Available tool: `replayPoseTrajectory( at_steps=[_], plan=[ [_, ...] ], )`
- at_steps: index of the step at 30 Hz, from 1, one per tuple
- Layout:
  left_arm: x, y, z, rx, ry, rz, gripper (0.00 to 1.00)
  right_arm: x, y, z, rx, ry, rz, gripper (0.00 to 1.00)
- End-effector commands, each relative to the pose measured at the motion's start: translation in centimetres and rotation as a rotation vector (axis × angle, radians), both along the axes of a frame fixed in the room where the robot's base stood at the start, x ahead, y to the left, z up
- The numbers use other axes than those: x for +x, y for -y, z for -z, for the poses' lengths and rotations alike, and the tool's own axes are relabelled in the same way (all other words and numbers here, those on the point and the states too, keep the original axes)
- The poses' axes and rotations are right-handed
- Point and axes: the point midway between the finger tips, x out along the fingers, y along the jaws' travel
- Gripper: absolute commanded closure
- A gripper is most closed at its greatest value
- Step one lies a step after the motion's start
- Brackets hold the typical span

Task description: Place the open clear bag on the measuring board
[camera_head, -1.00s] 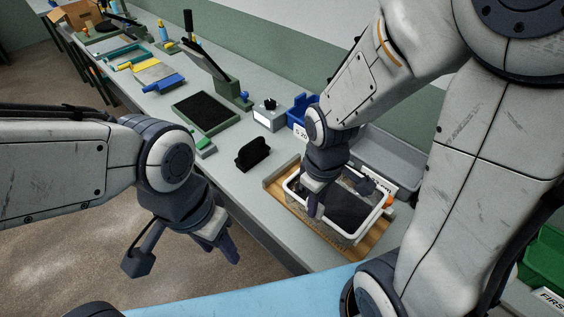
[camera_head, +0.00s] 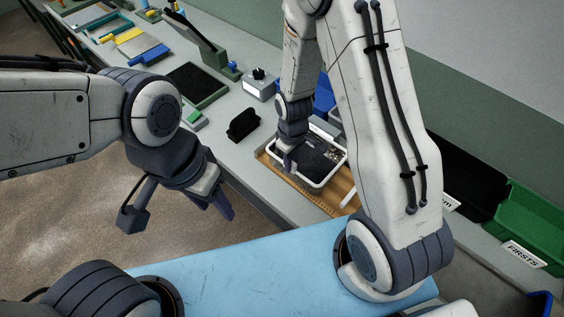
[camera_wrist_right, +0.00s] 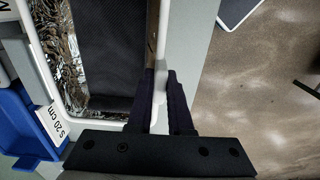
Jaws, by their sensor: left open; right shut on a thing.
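The open clear bag shows as crumpled clear film inside a white rectangular rim (camera_head: 321,184), with dark cloth in it. It lies over the wooden measuring board (camera_head: 318,202); I cannot tell whether its underside touches the board. My right gripper (camera_head: 289,166) is shut on the rim at its left side. In the right wrist view the gripper (camera_wrist_right: 160,85) has the white rim (camera_wrist_right: 161,98) between its two fingers, with crumpled film and dark cloth to the left. My left gripper (camera_head: 222,206) is open and empty, left of the bench's front edge.
A black holder (camera_head: 243,124) stands left of the board, with a white-fronted box (camera_head: 259,86) behind it. A blue bin labelled S 20 cm (camera_wrist_right: 30,128) is beside the bag. A green FIRSTS bin (camera_head: 530,225) and a black bin (camera_head: 462,172) stand to the right. My right arm hides part of the bench.

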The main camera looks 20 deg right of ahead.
Motion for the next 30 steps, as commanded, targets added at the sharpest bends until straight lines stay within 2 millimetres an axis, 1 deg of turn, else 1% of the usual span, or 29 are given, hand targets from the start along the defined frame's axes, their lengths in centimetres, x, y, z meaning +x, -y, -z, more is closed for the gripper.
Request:
replayPoseTrajectory(
  at_steps=[3,10,14,15,16,17,25,28,30],
  plan=[
    [0.0,0.0,-0.3,0.0,0.0,0.0,0.5,0.0,0.01,0.56,0.0,0.0,0.0,1.0],
    [0.0,0.0,-0.2,0.0,0.0,0.0,0.5,0.0,0.06,0.63,0.0,0.001,0.001,1.0],
    [0.0,0.0,0.17,0.0,0.0,0.0,0.5,-0.01,0.04,1.08,0.001,0.001,0.0,1.0],
    [0.0,0.01,0.06,0.0,0.0,0.0,0.5,-0.02,0.05,0.96,0.001,0.001,0.0,0.7],
    [0.0,0.0,0.03,0.0,0.0,0.0,0.5,-0.02,0.04,0.93,0.001,0.001,0.0,0.59],
    [0.0,0.0,0.03,0.0,0.0,0.0,0.5,-0.02,0.04,0.93,0.001,0.001,0.0,0.52],
    [0.0,0.0,0.01,0.0,0.0,0.0,0.5,-0.02,0.04,0.89,0.0,0.0,0.0,0.52],
    [0.0,0.01,-0.34,0.0,0.0,0.0,0.5,-0.01,0.04,0.47,0.001,0.001,0.0,0.52],
    [0.01,0.0,-0.02,0.0,0.0,0.0,0.5,0.06,0.03,0.18,0.001,0.003,0.0,0.52]
  ],
)
